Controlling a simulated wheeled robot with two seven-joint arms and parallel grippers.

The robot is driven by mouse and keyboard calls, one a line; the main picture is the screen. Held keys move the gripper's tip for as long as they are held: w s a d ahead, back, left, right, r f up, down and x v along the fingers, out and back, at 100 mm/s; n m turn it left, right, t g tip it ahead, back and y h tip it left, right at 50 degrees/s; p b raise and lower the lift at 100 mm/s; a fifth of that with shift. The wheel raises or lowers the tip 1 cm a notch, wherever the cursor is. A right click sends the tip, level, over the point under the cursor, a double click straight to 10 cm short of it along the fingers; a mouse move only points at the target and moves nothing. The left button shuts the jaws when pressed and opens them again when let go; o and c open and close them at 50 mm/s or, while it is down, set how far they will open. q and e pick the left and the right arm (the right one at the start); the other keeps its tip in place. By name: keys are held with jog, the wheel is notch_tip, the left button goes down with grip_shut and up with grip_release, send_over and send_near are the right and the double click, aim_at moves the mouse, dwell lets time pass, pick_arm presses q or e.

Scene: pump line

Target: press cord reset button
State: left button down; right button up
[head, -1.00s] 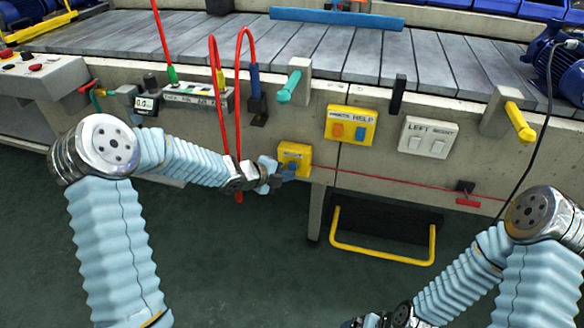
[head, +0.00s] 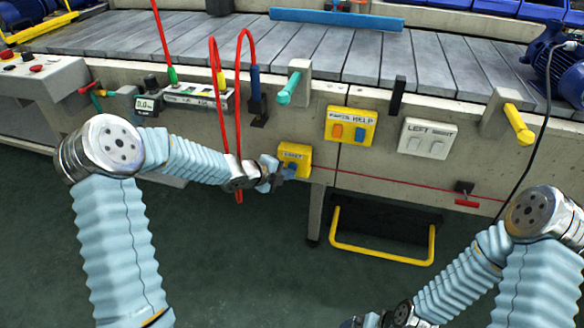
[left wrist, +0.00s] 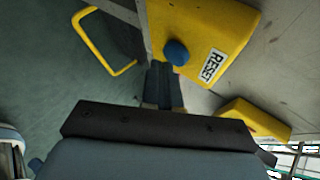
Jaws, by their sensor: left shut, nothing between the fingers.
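The yellow reset box (head: 297,155) is mounted on the front of the line, with a red cord running right from it. In the left wrist view the box (left wrist: 207,28) carries a blue round button (left wrist: 176,52) and a RESET label (left wrist: 213,65). My left gripper (head: 283,172) is shut and empty, close in front of the box. In the left wrist view its fingertips (left wrist: 164,66) end just beside the button; I cannot tell whether they touch it. My right gripper (head: 372,320) is only partly in view at the bottom edge, and its jaws are hidden.
A yellow help box (head: 351,126) and a white left/right switch plate (head: 427,138) sit to the right. Red looped hoses (head: 238,100) hang by my left forearm. A yellow step bar (head: 383,257) is below. The green floor in front is clear.

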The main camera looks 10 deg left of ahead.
pick_arm(q)
jog(key=shift+w+p, duration=0.35)
jog(key=shift+w, duration=0.1)
dwell(0.5)
dwell(0.3)
jog(key=shift+s+b, duration=0.75)
jog(key=shift+s, duration=0.1)
jog(key=s+b, duration=0.3)
jog(key=s, duration=0.2)
jog(key=shift+a, duration=0.1)
